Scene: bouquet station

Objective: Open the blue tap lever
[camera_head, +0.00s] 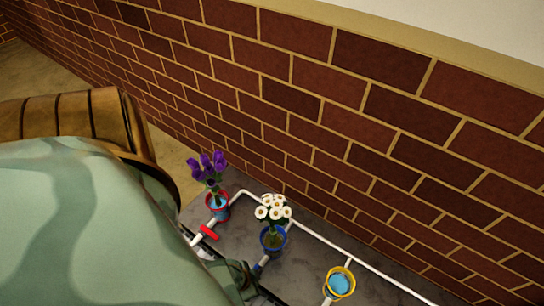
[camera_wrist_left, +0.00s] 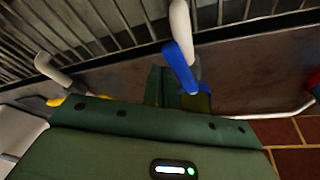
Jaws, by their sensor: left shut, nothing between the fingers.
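The blue tap lever (camera_wrist_left: 180,65) shows in the left wrist view, slanting down from a white pipe end to my fingertips. My left gripper (camera_wrist_left: 177,88) is dark green and shut, with nothing between its fingers. Its tips are right beside the lever's lower end; I cannot tell whether they touch. In the head view my left gripper (camera_head: 246,276) is at the bottom, just below the blue pot (camera_head: 273,239) with white flowers (camera_head: 272,209). My large camouflage-coloured arm covers the lower left. My right gripper is not in view.
A red lever (camera_head: 209,232) is on the pipe by the red-rimmed pot (camera_head: 219,208) with purple flowers (camera_head: 208,172). A yellow-rimmed pot (camera_head: 340,283) stands at right. A white pipe (camera_head: 345,257) runs along the brick wall (camera_head: 290,95). A yellow piece (camera_wrist_left: 56,102) shows at left in the wrist view.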

